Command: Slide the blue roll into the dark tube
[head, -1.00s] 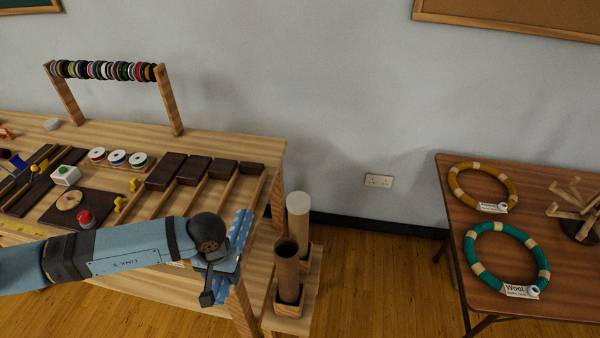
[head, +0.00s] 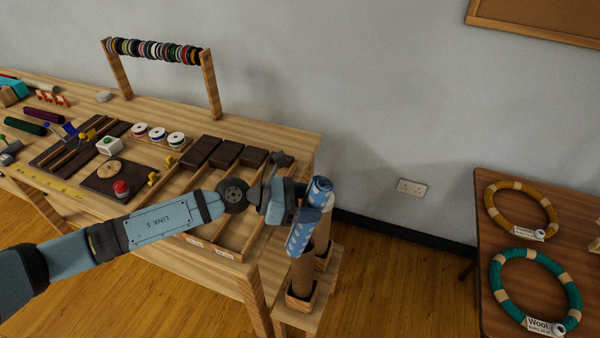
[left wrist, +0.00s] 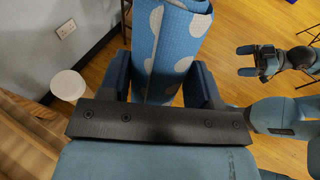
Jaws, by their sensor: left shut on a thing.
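The blue roll (head: 301,236) with pale dots is held by my left gripper (head: 300,205), which is shut around its middle. The roll stands nearly upright, leaning a little, and also shows between the fingers in the left wrist view (left wrist: 170,45). The dark tube (head: 302,272) stands upright in a square wooden holder at the table's right end. The roll's lower end overlaps the tube's top in the head view and hides its mouth; I cannot tell whether it is inside. My right gripper (left wrist: 240,61) is open and empty in the left wrist view.
A pale tube (head: 324,233) stands right behind the dark one, partly hidden by the roll; its round top (left wrist: 68,85) shows in the left wrist view. The workbench (head: 270,135) with dark blocks and spools lies left. A brown table (head: 490,220) with rings stands right.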

